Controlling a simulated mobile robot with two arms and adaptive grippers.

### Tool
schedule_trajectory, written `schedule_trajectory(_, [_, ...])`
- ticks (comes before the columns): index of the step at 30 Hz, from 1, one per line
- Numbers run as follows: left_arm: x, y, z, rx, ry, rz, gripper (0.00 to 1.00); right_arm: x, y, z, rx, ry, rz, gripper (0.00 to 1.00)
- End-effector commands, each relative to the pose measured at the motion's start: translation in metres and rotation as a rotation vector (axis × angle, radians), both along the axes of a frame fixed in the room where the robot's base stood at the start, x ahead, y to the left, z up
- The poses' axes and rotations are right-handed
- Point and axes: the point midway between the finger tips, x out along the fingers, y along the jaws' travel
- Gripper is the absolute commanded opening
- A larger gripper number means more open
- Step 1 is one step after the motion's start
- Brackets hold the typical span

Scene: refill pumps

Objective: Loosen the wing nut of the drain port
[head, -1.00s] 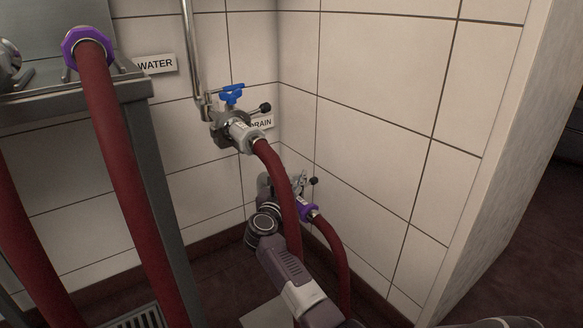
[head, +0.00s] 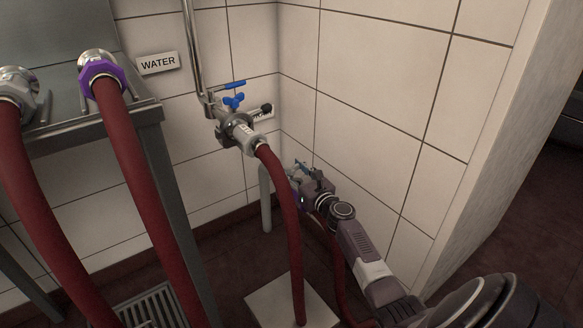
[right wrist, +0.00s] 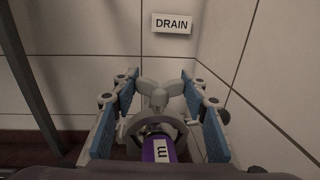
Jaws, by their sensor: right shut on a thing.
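The drain port's grey wing nut (right wrist: 158,92) stands in the right wrist view below the DRAIN sign (right wrist: 171,23). My right gripper (right wrist: 160,88) has a blue-padded finger on each side of the nut and is shut on its wings. Just below the nut are a round grey clamp (right wrist: 135,130) and the purple hose end (right wrist: 157,150) with a white label. In the head view my right gripper (head: 300,172) is at the drain port low by the wall corner and largely hides the port and the nut. My left gripper is not in view.
A second valve with a blue handle (head: 235,98) and a red hose (head: 284,200) is above and left of my right gripper. The WATER sign (head: 158,63) is on the tiled wall. More red hoses (head: 140,170) hang from the steel counter at left. Tiled walls close in behind and right.

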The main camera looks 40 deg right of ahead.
Motion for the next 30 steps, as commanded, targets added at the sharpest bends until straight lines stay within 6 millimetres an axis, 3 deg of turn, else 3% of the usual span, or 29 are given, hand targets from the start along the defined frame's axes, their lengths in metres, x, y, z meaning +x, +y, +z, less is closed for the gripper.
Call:
schedule_trajectory(23, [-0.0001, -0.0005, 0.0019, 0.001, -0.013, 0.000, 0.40, 0.0001, 0.0009, -0.0015, -0.001, 0.003, 0.109, 0.17])
schedule_trajectory(24, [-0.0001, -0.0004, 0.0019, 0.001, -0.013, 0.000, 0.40, 0.0001, 0.0009, -0.0015, -0.001, 0.003, 0.109, 0.43])
schedule_trajectory(28, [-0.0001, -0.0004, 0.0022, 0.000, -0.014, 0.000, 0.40, 0.0003, 0.0008, -0.0011, -0.001, 0.002, 0.108, 0.57])
schedule_trajectory(30, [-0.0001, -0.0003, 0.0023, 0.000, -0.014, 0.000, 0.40, 0.0003, 0.0007, -0.0009, -0.001, 0.002, 0.108, 0.59])
